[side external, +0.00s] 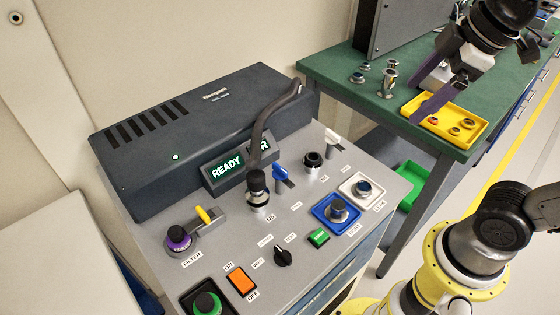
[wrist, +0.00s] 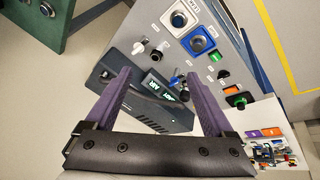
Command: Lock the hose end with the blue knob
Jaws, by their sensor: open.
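The blue knob (side external: 281,174) is a lever-shaped handle on the grey panel, just right of the hose end. The hose end (side external: 257,188) is a black cap on a silver fitting, upright at the port marked N2. A dark hose (side external: 268,118) arches from it to the dark box. My gripper (side external: 427,82) is open and empty above the green table, well right of the knob. In the wrist view its purple fingers (wrist: 158,76) are spread, with the panel beyond.
A white knob (side external: 332,137), a black knob (side external: 313,160), a blue-framed socket (side external: 337,211) and a white-framed socket (side external: 363,189) sit on the panel's right. A yellow lever (side external: 204,215) is at left. A yellow tray (side external: 468,121) with small parts lies below my gripper. The display reads READY.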

